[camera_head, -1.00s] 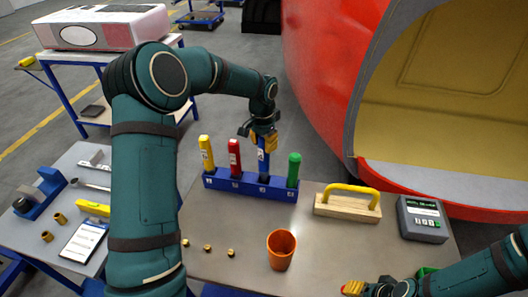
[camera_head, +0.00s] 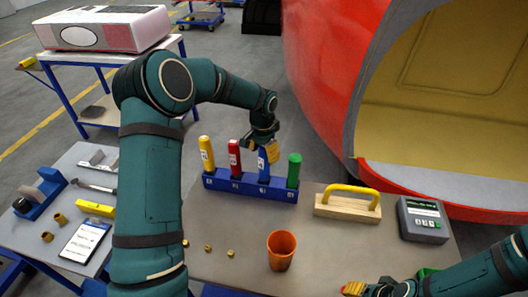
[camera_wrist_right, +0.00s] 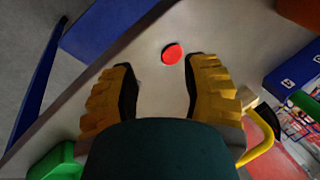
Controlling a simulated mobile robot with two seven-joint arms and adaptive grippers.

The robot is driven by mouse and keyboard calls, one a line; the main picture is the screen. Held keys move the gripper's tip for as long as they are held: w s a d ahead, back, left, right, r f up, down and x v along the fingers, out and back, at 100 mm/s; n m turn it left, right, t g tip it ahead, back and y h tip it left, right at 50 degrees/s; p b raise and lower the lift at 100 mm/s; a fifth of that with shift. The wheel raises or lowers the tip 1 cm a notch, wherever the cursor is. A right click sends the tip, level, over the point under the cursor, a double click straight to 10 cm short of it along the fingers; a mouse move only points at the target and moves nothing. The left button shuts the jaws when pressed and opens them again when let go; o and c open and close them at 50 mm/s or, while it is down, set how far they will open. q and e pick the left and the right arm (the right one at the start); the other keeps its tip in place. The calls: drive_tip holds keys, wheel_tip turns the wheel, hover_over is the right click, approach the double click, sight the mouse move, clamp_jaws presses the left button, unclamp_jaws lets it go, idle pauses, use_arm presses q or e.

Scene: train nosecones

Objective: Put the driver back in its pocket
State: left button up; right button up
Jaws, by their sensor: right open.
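The blue-handled driver (camera_head: 263,168) stands upright in the third pocket from the left of the blue block (camera_head: 235,187) on the table. Its handle sits at about the height of its neighbours. My left gripper (camera_head: 263,150) is over its upper end, the yellow fingers shut around the handle; the fingers partly hide its top. Yellow (camera_head: 206,153), red (camera_head: 234,157) and green (camera_head: 294,170) handles stand in the other pockets. My right gripper (camera_wrist_right: 160,90) is open and empty, low at the table's front right. A small red round thing (camera_wrist_right: 172,54) lies beyond its fingertips.
An orange cup (camera_head: 281,250) and several brass pieces (camera_head: 208,247) stand in front of the block. A wooden block with a yellow handle (camera_head: 348,202) and a grey meter (camera_head: 422,219) are to the right. The large red nosecone (camera_head: 335,70) rises behind.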

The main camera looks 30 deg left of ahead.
use_arm(q)
drive_tip(key=shift+r, duration=0.1)
drive_tip(key=r, duration=1.2)
drive_tip(key=shift+s+r, duration=0.1)
drive_tip(key=shift+s, duration=0.15)
